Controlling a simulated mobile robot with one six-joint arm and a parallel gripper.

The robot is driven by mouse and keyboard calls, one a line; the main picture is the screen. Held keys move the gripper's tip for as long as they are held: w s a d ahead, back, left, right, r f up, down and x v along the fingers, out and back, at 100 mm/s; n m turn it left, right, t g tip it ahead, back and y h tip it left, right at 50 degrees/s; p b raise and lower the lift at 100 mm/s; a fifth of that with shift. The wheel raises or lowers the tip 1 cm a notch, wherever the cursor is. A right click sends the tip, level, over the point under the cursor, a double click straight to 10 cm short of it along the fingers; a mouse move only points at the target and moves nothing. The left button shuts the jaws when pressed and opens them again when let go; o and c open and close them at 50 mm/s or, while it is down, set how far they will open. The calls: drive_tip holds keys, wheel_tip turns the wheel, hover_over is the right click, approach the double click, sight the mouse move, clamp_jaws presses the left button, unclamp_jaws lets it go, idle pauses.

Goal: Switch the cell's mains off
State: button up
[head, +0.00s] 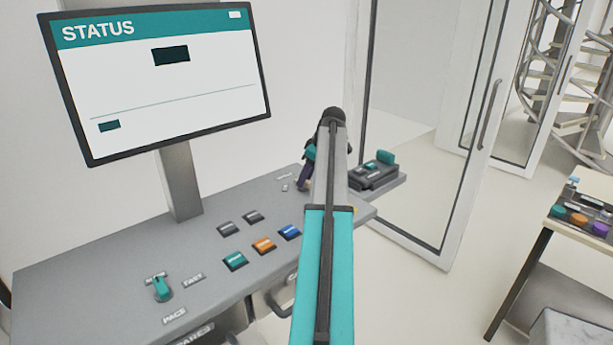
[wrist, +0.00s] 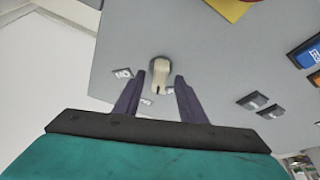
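A cream-coloured switch knob (wrist: 160,73) stands on the grey console top in the wrist view, with a small white label (wrist: 122,73) to its left and another partly hidden by it. I cannot read which position it is in. My gripper (wrist: 159,88) is open, its two dark fingers apart with the knob showing between their tips and a gap on each side. I cannot tell whether the fingertips are level with the knob or still above it. In the head view my gripper (head: 305,178) is at the console's back edge and my arm hides the knob.
The console (head: 90,265) carries a teal lever (head: 161,288), grey buttons (head: 228,229), and teal, orange (head: 264,246) and blue buttons. A STATUS screen (head: 160,80) stands behind. A glass door (head: 430,130) and a side table (head: 585,200) are to the right.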

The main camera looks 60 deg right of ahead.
drive_tip(key=shift+w+f, duration=0.1)
drive_tip(key=shift+f, duration=0.2)
clamp_jaws()
drive_tip(key=shift+d+n+y+b, duration=0.15)
drive_tip(key=shift+n+y+b, duration=0.3)
drive_tip(key=shift+n, duration=0.65)
drive_tip(key=shift+n+g+y+b, duration=0.3)
drive_tip(key=shift+n+y+b, duration=0.2)
drive_tip(key=shift+n, duration=0.9)
